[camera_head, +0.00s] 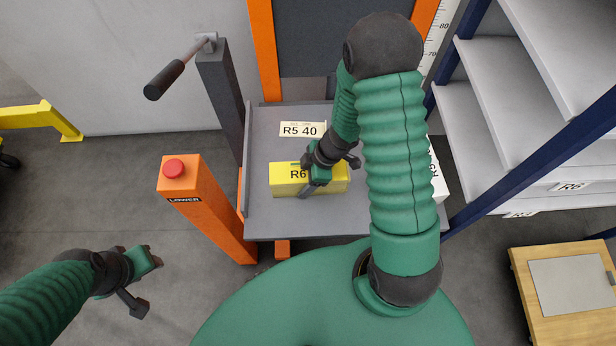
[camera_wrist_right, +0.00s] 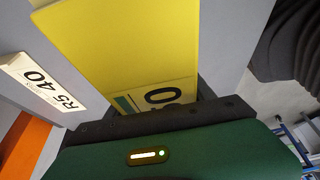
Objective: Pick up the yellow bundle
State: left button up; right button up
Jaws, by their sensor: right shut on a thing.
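The yellow bundle (camera_head: 334,182) is a box-like block with an "R6" marking, on or just above the grey platform (camera_head: 285,222); I cannot tell whether it touches. My right gripper (camera_head: 314,186) is over its middle and shut on it. In the right wrist view the yellow bundle (camera_wrist_right: 135,45) fills the upper middle, and the dark edge of my gripper covers its near end. My left gripper (camera_head: 150,282) is at the lower left over the floor, fingers apart and empty.
An orange post with a red button (camera_head: 174,168) stands left, beside a grey post with a crank handle (camera_head: 165,80). Grey shelves (camera_head: 480,120) stand right. A wooden-edged table (camera_head: 520,280) is lower right.

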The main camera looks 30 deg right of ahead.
grip_shut()
jog(key=shift+r, duration=0.15)
notch_tip(320, 180, up, 28)
jog(key=p, duration=1.8)
jog(key=shift+p, duration=0.4)
